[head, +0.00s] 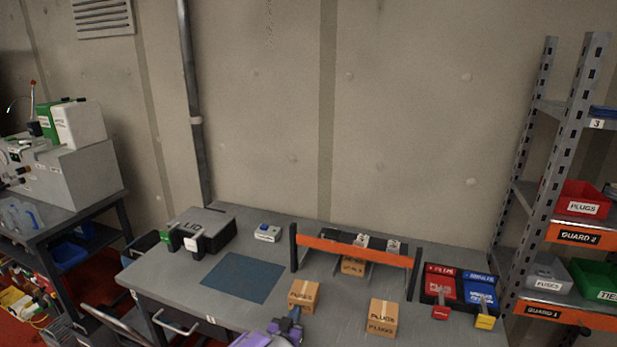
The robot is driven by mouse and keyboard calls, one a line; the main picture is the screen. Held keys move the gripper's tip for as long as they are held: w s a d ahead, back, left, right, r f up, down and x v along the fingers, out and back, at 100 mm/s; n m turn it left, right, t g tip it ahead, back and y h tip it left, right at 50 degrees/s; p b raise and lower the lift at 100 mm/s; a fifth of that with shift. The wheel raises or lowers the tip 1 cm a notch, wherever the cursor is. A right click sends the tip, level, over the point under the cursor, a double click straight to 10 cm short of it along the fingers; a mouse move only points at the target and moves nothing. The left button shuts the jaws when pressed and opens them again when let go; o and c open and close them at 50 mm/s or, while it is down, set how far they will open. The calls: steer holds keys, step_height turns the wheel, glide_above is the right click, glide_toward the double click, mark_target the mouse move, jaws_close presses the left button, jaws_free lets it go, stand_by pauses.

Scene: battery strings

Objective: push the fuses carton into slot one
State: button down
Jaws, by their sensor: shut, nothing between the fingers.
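The fuses carton (303,294), a small brown box lettered FUSES, stands on the grey table in front of the left part of the slot rack. My gripper (297,313) is shut and empty, close against the near side of the carton; I cannot tell whether it touches. The slot rack (352,252) has an orange bar across its front and dividers behind it. Another brown carton (353,267) sits under the bar in a slot; its lettering is partly hidden. The slot numbers are too small to read, so I cannot tell which is slot one.
A carton lettered PLUGS (382,317) stands right of the fuses carton. Red (441,286) and blue (481,291) bins sit at the table's right. A blue mat (243,278) and a grey lidded case (205,229) are at the left. Shelving (560,190) stands beyond the right end.

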steer(key=shift+x, duration=1.6)
steer(key=shift+s+a+r+p, duration=0.2)
steer(key=shift+s+a+p, duration=0.15)
steer(key=shift+s, duration=0.25)
steer(key=f+p+v, duration=0.1)
steer(key=p+v, duration=0.2)
steer(key=v, duration=0.9)
steer(key=shift+s+p, duration=0.35)
steer(key=shift+p, duration=0.05)
steer(key=shift+f, duration=0.15)
